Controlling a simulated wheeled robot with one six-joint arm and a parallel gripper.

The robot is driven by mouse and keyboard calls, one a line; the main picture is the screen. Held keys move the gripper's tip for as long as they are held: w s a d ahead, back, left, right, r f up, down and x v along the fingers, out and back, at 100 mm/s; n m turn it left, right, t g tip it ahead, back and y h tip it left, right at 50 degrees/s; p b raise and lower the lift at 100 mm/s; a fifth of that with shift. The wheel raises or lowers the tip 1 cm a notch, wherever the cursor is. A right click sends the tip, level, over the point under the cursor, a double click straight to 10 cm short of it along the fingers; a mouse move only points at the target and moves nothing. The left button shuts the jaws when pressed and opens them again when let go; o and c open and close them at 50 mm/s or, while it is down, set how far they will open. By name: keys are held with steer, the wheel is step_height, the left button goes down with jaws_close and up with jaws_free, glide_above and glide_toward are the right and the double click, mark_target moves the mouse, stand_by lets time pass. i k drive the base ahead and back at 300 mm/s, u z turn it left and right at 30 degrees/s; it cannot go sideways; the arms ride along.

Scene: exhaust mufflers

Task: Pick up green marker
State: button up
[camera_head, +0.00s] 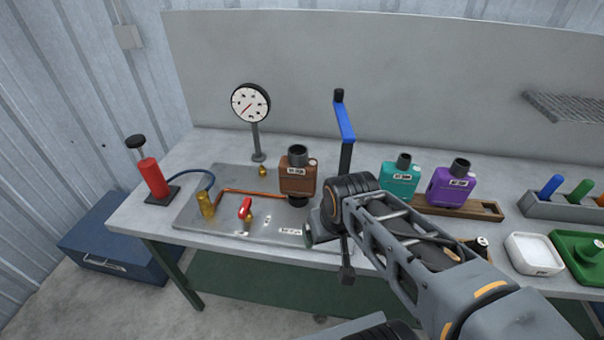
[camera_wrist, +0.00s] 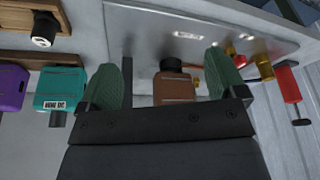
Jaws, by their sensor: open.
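The green marker (camera_head: 580,190) stands upright in a grey holder (camera_head: 565,208) at the right of the workbench, between a blue marker (camera_head: 550,186) and another marker cut off by the picture's edge. It does not show in the wrist view. My gripper (camera_wrist: 168,84) is open in the wrist view, its two green ridged fingers apart. A brown bottle (camera_wrist: 176,90) shows beyond the gap between them, and I see nothing held. In the head view my gripper is mostly hidden behind my arm, near the bench's middle, far left of the green marker.
Teal (camera_head: 400,180) and purple (camera_head: 452,185) bottles stand on a wooden rack left of the holder. A white tray (camera_head: 533,254) and a green tray (camera_head: 568,246) lie in front of it. A tall blue-handled lever (camera_head: 344,122) and a gauge (camera_head: 250,103) rise behind my arm.

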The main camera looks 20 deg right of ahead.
mark_target(585, 186)
steer(key=z, duration=3.15)
steer(key=k, duration=1.05)
steer(key=z, duration=0.95)
steer(key=i, duration=2)
steer(key=u, duration=1.05)
steer(key=i, duration=1.05)
steer(key=u, duration=1.6)
steer(key=i, duration=0.6)
steer(key=u, duration=0.6)
